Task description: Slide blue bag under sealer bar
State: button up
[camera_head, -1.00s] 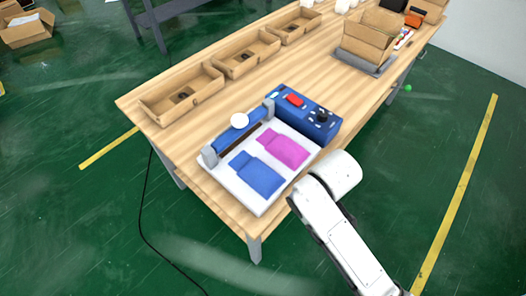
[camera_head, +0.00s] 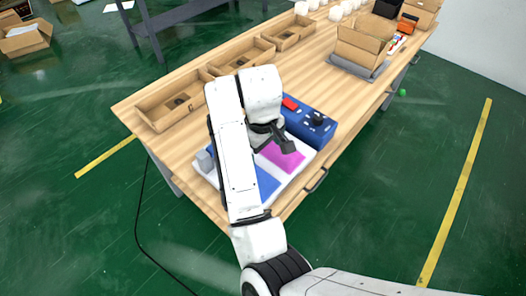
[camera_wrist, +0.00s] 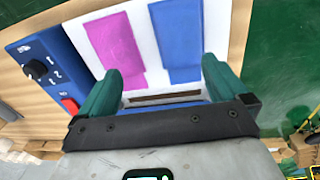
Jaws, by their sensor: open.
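The blue bag (camera_head: 267,184) lies flat on the white sealer plate (camera_head: 297,176), partly hidden by my arm in the head view. It shows at upper middle in the wrist view (camera_wrist: 178,40). The magenta bag (camera_head: 286,157) lies beside it, left of it in the wrist view (camera_wrist: 117,45). My gripper (camera_head: 277,143) is over the sealer, open and empty, its teal fingers (camera_wrist: 160,68) spread apart. A dark strip (camera_wrist: 165,97) and part of the blue sealer bar (camera_wrist: 168,106) show between the fingers. My arm hides most of the bar in the head view.
The blue control box (camera_head: 310,122) with a red switch and black knob stands at the sealer's end. Cardboard trays (camera_head: 160,116) line the table's far left edge. A cardboard box (camera_head: 362,45) stands farther back. The middle of the wooden table (camera_head: 320,85) is clear.

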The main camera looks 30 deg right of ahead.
jog(key=a, duration=0.3)
jog(key=shift+w+r+y, duration=0.15)
jog(key=shift+r+y, duration=0.15)
jog(key=shift+r, duration=0.05)
jog(key=shift+d+f, duration=0.1)
jog(key=shift+f+b, duration=0.35)
jog(key=shift+f, duration=0.05)
notch_tip(320, 180, down, 10)
jog(key=shift+r+b, duration=0.1)
jog(key=shift+b, duration=0.4)
